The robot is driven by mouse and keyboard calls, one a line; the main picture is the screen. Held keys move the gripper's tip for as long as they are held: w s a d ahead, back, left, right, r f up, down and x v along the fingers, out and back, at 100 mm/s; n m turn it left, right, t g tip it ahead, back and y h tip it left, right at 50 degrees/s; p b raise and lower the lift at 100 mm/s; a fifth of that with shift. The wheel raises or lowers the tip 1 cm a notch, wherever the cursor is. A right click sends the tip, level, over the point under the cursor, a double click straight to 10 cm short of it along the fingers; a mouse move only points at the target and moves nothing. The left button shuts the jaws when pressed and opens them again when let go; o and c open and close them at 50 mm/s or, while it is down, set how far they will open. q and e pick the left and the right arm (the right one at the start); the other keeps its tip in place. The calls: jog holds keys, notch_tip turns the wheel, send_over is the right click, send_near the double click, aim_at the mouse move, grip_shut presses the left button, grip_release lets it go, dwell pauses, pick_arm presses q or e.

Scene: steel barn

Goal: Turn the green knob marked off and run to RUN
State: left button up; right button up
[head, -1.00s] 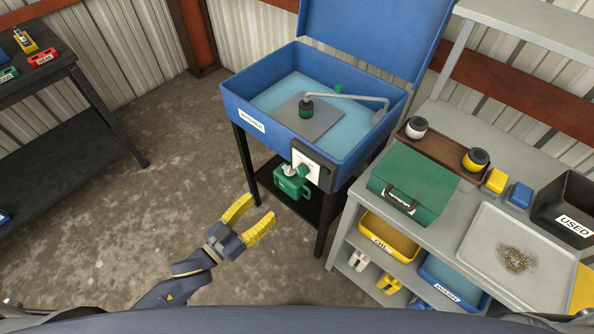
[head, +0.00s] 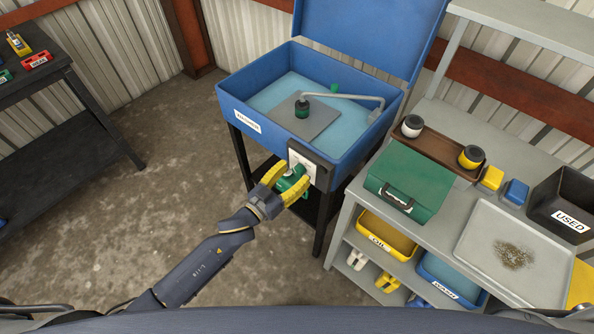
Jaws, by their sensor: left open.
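The green knob (head: 297,171) is on a white plate (head: 303,158) on the front of the blue parts washer. Its pointer and the plate's markings are too small or covered to read. My left gripper (head: 291,175) is open, with its yellow fingers on either side of the knob in the picture. I cannot tell whether they touch it. A green can below, behind the gripper, is mostly hidden and blends with the knob. My right gripper is not in view.
The blue washer tub (head: 240,122) stands on dark legs with its lid raised. A grey bench (head: 432,228) at right carries a green box (head: 410,182), a metal tray (head: 485,255) and a black USED bin (head: 560,203). Floor at left is clear up to a dark table (head: 85,130).

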pick_arm(q)
jog(key=shift+x, duration=0.8)
grip_shut()
jog(key=shift+m, duration=0.3)
jog(key=m, duration=0.6)
jog(key=shift+d, duration=0.1)
jog(key=m, duration=0.7)
jog(key=shift+s, duration=0.1)
jog(key=shift+m, duration=0.3)
